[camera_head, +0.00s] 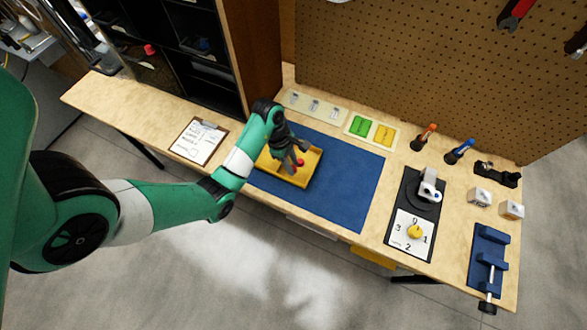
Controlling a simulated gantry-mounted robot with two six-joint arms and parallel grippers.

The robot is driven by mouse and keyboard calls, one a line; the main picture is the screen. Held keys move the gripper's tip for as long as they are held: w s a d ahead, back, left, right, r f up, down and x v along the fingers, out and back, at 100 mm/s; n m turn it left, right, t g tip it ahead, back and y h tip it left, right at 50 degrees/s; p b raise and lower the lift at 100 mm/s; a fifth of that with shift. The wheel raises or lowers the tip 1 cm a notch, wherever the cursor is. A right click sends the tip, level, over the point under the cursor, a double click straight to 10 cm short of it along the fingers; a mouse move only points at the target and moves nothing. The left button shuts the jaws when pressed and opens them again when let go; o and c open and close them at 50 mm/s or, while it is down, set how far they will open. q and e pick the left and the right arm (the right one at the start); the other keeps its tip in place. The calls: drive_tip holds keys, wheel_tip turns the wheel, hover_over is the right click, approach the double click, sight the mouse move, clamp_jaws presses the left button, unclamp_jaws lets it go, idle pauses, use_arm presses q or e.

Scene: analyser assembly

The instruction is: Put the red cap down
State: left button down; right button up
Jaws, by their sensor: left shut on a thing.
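My left gripper (292,163) is over the yellow tray (313,164) on the blue mat, shut on the small red cap (300,162). Only a bit of the cap shows by the fingertips, and the gripper hides the rest. I cannot tell whether the cap touches the tray floor. My right gripper is not in view.
The blue mat (345,190) is clear to the right of the tray. A clipboard (199,141) lies at the left. A black plate with a dial (414,232) and a blue vise (489,252) stand at the right.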

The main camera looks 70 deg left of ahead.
sight(292, 165)
use_arm(q)
drive_tip(key=shift+w+f, duration=0.15)
drive_tip(key=shift+f, duration=0.1)
drive_tip(key=x, duration=0.1)
drive_tip(key=b+x, duration=0.2)
drive_tip(key=shift+a+f, duration=0.25)
drive_tip(key=shift+a, duration=0.05)
drive_tip(key=shift+r, duration=0.15)
drive_tip(key=c, duration=1.1)
unclamp_jaws()
drive_tip(key=shift+f, duration=0.2)
drive_tip(key=shift+o, duration=0.9)
drive_tip(key=shift+r, duration=0.1)
